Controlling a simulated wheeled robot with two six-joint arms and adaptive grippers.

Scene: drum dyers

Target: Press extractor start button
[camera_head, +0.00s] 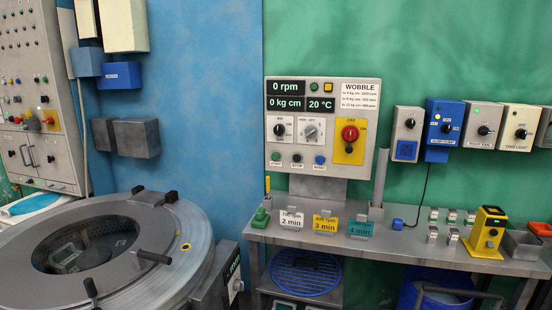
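The extractor control panel (366,118) stands upright on the bench against the green wall. Its displays read 0 rpm, 0 kg cm and 20 °C. A green button (275,157), apparently the start button, is at the panel's lower left, above a small label. A dark button (297,158) and a blue button (320,160) sit to its right. A red knob (350,133) is on a yellow plate at the right of the panel. The round extractor drum (175,236) with a dark window is at lower left.
The grey bench (395,240) carries time cards, including a yellow card (325,223), and a yellow device (487,232). Switch boxes, including a blue box (443,128), hang at right. A blue bin (435,288) is below. Space before the panel looks open.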

